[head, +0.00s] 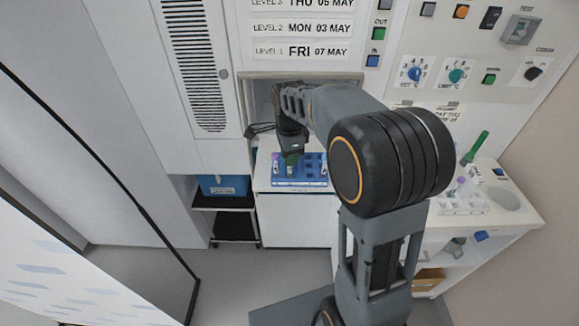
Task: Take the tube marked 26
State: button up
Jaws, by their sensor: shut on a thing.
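My gripper (291,150) points down over the blue rack (316,183) on a white counter below the hatch. It is shut on a green-topped tube (290,160), which is partly hidden by the gripper. I cannot tell whether this tube is clear of its hole. Small pale tubes show in the rack beside it. No number can be read on any tube, so I cannot tell which is marked 26.
Right, a white counter (518,217) carries a pale rack (463,205) with tubes and a tilted green tube (474,149). A blue bin (223,186) stands on a dark shelf left. A panel with dials and buttons is above. My arm hides the middle.

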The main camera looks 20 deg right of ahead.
notch_tip(320, 180, up, 18)
dwell(0.9)
